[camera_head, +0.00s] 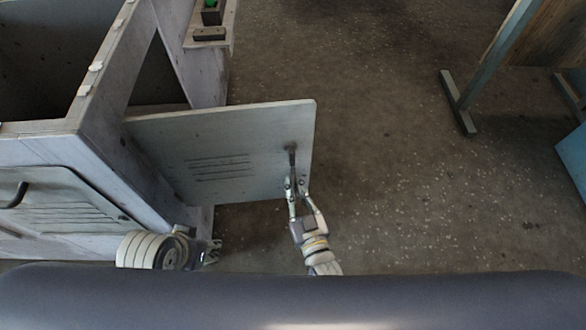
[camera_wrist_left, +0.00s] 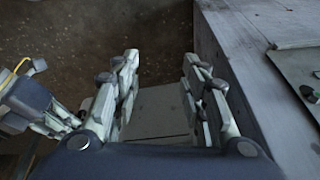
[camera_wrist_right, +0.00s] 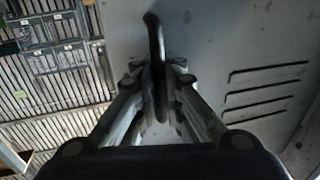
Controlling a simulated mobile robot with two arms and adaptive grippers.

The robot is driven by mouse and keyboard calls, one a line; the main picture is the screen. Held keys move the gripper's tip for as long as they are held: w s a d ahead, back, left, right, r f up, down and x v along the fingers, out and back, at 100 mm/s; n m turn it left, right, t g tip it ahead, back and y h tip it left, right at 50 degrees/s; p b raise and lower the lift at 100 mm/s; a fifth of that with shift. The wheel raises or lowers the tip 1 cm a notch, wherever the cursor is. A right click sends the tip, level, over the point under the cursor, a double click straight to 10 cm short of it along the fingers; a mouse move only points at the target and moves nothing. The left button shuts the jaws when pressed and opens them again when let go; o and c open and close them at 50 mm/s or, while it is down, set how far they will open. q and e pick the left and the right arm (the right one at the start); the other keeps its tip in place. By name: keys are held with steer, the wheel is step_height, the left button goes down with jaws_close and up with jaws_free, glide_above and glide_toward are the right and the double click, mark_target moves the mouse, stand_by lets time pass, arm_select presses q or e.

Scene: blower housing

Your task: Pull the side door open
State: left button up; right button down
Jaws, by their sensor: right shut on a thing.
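The side door (camera_head: 235,140) is a grey louvred panel standing out from the right side of the blower housing (camera_head: 100,115), well open. Its dark bar handle (camera_head: 291,158) is near the door's free edge. My right gripper (camera_head: 296,188) is shut on the handle, and the right wrist view shows the handle (camera_wrist_right: 154,45) between the fingers. The louvre slots of the door (camera_wrist_right: 262,90) also show there. My left gripper (camera_head: 212,250) is low beside the housing's front corner, apart from the door. In the left wrist view its fingers (camera_wrist_left: 155,85) are spread with nothing between them.
Another louvred panel with a dark handle (camera_head: 65,205) is on the housing's front face. A small dark block (camera_head: 209,34) sits on a ledge at the back. A metal-legged stand (camera_head: 485,65) is at the far right. The floor (camera_head: 410,170) right of the door is clear.

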arm_select(q)
steer(key=shift+p+x, duration=0.65)
steer(key=shift+x, duration=1.45)
arm_select(e)
steer(key=shift+s+a+f, duration=0.1)
steer(key=shift+s, duration=2.65)
arm_select(q)
steer(key=shift+d, duration=0.1)
arm_select(e)
steer(key=c, duration=2)
jaws_free()
steer(key=v, duration=1.2)
